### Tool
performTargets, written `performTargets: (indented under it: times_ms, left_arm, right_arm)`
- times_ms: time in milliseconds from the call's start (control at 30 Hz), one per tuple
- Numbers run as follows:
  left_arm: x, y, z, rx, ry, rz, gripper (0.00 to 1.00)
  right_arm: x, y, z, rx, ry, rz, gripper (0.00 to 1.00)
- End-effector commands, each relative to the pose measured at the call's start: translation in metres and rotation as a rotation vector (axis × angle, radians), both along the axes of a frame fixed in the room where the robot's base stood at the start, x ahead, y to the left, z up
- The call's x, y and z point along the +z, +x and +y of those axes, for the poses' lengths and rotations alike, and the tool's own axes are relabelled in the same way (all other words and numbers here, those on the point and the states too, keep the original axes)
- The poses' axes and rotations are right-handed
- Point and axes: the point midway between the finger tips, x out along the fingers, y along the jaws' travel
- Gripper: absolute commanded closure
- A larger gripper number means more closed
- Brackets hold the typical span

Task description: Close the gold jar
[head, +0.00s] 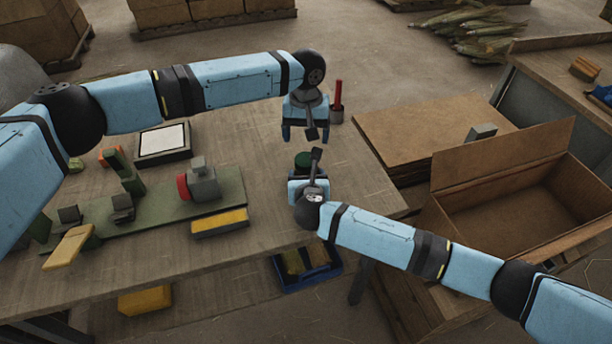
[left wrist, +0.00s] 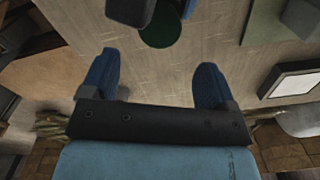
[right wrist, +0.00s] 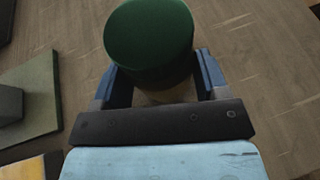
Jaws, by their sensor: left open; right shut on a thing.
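A dark green round lid (right wrist: 150,42) sits on top of a gold jar (right wrist: 166,95), whose tan-gold body shows only as a sliver under it in the right wrist view. My right gripper (right wrist: 163,75) is shut on the gold jar, below the green part. In the head view the green lid (head: 302,158) shows just beyond my right gripper (head: 307,180). My left gripper (head: 306,134) is open and empty, a little beyond the lid. The left wrist view shows its spread fingers (left wrist: 155,85), with the green lid (left wrist: 160,32) ahead of them. I cannot tell whether the lid is fully tightened.
A dark cup with a red handle (head: 338,97) stands by my left gripper. A green board (head: 150,215) with a grey and red device (head: 200,182), a yellow-topped block (head: 219,222) and a white-topped box (head: 162,140) lie to the left. An open cardboard box (head: 520,200) is right.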

Motion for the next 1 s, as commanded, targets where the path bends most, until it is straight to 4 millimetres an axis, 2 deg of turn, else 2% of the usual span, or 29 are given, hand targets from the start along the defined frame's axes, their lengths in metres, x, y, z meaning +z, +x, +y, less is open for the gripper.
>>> performTargets:
  times_ms: [533, 700, 967, 1000]
  left_arm:
    - [-0.07, 0.0, 0.0, 0.0, 0.001, 0.0, 0.19]
    - [-0.078, 0.0, 0.0, 0.0, 0.0, -0.001, 0.19]
    - [-0.079, 0.0, 0.0, 0.0, 0.0, -0.001, 0.19]
    - [-0.079, 0.0, 0.0, 0.0, 0.0, -0.001, 0.28]
  right_arm:
    - [0.0, 0.0, 0.0, 0.0, 0.0, 0.0, 0.99]
    - [0.0, 0.0, 0.0, 0.0, 0.0, 0.0, 0.99]
    - [0.0, 0.0, 0.0, 0.0, 0.0, 0.0, 0.99]
    - [0.0, 0.0, 0.0, 0.0, 0.0, 0.0, 0.99]
